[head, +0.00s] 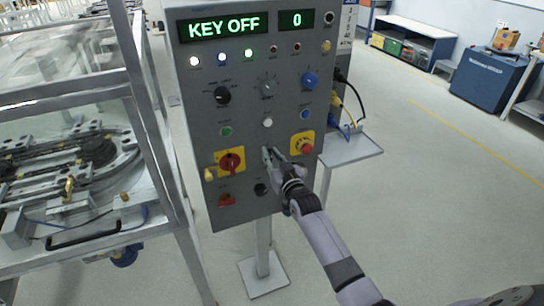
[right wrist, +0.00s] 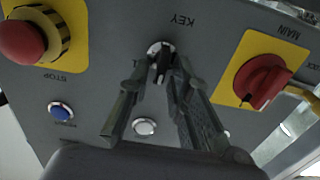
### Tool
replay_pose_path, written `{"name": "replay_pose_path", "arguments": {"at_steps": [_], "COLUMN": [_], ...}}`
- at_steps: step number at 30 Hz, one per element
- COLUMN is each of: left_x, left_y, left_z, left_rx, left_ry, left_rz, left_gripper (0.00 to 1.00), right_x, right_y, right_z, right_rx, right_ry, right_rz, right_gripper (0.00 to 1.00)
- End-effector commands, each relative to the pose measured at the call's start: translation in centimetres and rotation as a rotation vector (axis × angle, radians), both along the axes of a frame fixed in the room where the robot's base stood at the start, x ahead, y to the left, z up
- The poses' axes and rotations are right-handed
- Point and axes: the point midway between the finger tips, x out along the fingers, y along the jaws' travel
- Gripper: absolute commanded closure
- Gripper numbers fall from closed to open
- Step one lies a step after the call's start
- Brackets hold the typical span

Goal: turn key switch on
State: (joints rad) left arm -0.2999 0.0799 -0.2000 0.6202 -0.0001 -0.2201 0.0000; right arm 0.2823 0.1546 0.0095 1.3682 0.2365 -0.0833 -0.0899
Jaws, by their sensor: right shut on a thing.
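The grey control panel (head: 240,110) stands upright, and its display (head: 223,26) reads "KEY OFF". My right gripper (head: 271,158) is at the panel's lower middle. In the right wrist view the key switch (right wrist: 156,47), a round metal collar with a dark key, sits under the upside-down label "KEY". There my right gripper (right wrist: 163,72) has its fingertips shut on the key. In the head view the gripper mostly hides the switch. My left gripper is not in view.
The red-and-yellow main switch (head: 231,161) and red stop button (head: 306,147) flank the key closely. A second display (head: 297,19) reads "0". A ring track (head: 75,165) in a metal frame stands left. A small shelf (head: 352,150) juts out right.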

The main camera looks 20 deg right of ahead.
Motion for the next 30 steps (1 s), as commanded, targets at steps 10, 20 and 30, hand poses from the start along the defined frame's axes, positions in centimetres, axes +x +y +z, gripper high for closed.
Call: {"name": "replay_pose_path", "arguments": {"at_steps": [10, 20, 30], "left_x": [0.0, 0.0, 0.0], "left_y": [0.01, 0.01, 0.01], "left_z": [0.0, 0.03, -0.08], "left_rx": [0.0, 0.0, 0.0], "left_ry": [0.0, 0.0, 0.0], "left_rz": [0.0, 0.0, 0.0], "left_gripper": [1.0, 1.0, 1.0], "right_x": [-0.02, -0.03, -0.04], "right_y": [-0.06, -0.21, -0.6], "right_z": [-0.03, -0.06, -0.21], "right_rx": [0.002, 0.106, 0.395], "right_ry": [0.001, -0.002, -0.012], "right_rz": [-0.001, -0.001, -0.002], "right_gripper": [1.0, 1.0, 1.0]}}
